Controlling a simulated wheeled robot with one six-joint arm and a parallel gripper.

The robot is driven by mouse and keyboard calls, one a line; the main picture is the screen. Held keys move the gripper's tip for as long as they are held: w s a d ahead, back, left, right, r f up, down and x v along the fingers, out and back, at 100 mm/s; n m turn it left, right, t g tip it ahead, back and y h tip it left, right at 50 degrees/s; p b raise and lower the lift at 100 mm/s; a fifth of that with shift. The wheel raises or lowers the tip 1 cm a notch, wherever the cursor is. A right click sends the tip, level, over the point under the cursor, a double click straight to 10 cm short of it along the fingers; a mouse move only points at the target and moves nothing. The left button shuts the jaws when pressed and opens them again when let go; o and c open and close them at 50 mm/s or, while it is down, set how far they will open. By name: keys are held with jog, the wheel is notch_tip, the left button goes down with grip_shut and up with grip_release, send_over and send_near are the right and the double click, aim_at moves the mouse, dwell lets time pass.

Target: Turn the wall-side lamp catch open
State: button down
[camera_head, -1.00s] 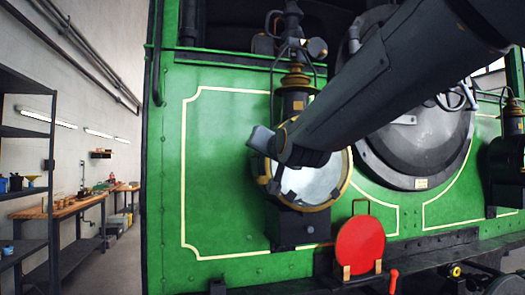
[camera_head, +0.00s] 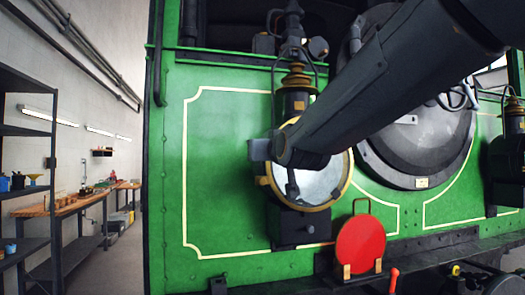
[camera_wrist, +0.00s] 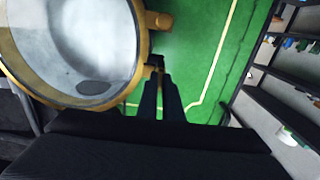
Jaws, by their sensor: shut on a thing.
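The wall-side lamp (camera_head: 322,187) hangs on the green tram front, with a brass rim and a pale round glass. In the wrist view its rim and glass (camera_wrist: 75,40) fill the upper left. My gripper (camera_wrist: 160,72) is shut at the rim's right edge, on the small brass lamp catch (camera_wrist: 155,60). The fingers hide most of the catch, so its exact angle cannot be told. In the head view my gripper (camera_head: 259,148) is at the lamp's left edge; its fingertips do not show clearly, and my arm crosses the lamp's upper part.
A brass lug (camera_wrist: 159,20) juts from the rim beside the catch. A red disc (camera_head: 360,244) stands on the ledge below right of the lamp. A shelf (camera_head: 28,190) and a workbench (camera_head: 72,206) stand along the left wall, with open floor between them and the tram.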

jog(key=shift+r, duration=0.3)
jog(key=c, duration=1.9)
grip_release()
jog(key=shift+f, duration=0.15)
jog(key=shift+s, duration=0.1)
jog(key=v, duration=0.7)
jog(key=shift+s+d, duration=0.15)
jog(key=shift+s, duration=0.2)
